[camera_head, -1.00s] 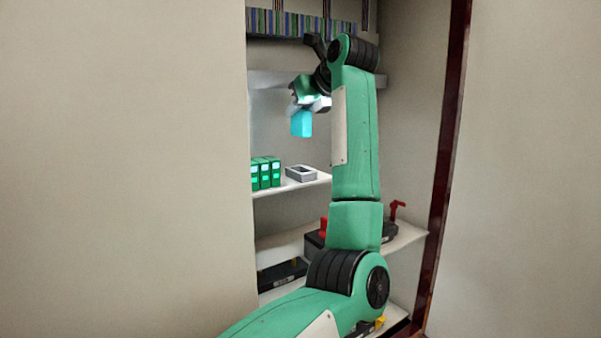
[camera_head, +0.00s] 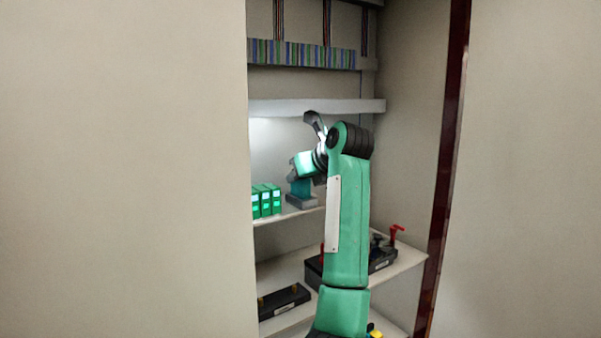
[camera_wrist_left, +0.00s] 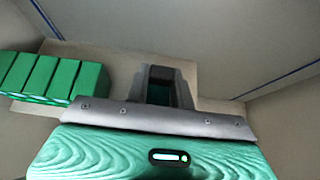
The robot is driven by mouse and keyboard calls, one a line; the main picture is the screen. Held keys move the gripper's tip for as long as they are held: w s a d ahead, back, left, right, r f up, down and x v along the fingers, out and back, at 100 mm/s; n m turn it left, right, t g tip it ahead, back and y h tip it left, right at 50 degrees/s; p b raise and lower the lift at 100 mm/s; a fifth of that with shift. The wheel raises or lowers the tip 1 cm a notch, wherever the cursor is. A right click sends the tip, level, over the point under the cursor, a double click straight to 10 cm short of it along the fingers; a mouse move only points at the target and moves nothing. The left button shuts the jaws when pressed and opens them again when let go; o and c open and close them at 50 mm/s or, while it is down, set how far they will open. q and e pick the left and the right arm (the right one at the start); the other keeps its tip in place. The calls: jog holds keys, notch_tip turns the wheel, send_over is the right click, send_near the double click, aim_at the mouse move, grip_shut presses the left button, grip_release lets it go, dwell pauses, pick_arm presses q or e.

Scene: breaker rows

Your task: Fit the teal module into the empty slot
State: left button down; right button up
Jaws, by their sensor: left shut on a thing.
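The teal module (camera_head: 300,188) is upright in the head view, under my left gripper (camera_head: 299,179), which is shut on it. Its lower end meets the grey slot frame (camera_head: 302,202) on the shelf. I cannot tell how deep it sits in the frame, as the gripper and my arm hide part of it. In the left wrist view, a dark grey box-like shape (camera_wrist_left: 148,86) shows beyond the gripper's bar, with a little teal (camera_wrist_left: 184,96) inside it. My right gripper is not in view.
Several green modules (camera_head: 265,201) stand in a row left of the slot frame; they also show in the left wrist view (camera_wrist_left: 50,78). A white ledge (camera_head: 350,107) runs above. Black units with red handles (camera_head: 397,229) stand on the lower shelf. Cabinet walls close both sides.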

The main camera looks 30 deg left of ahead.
pick_arm(q)
jog(key=shift+d, duration=0.1)
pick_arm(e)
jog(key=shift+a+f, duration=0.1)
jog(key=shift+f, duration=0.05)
pick_arm(q)
jog(key=shift+f, duration=0.2)
jog(key=c, duration=1.4)
grip_release()
jog(key=shift+r, duration=0.1)
jog(key=shift+o, duration=1)
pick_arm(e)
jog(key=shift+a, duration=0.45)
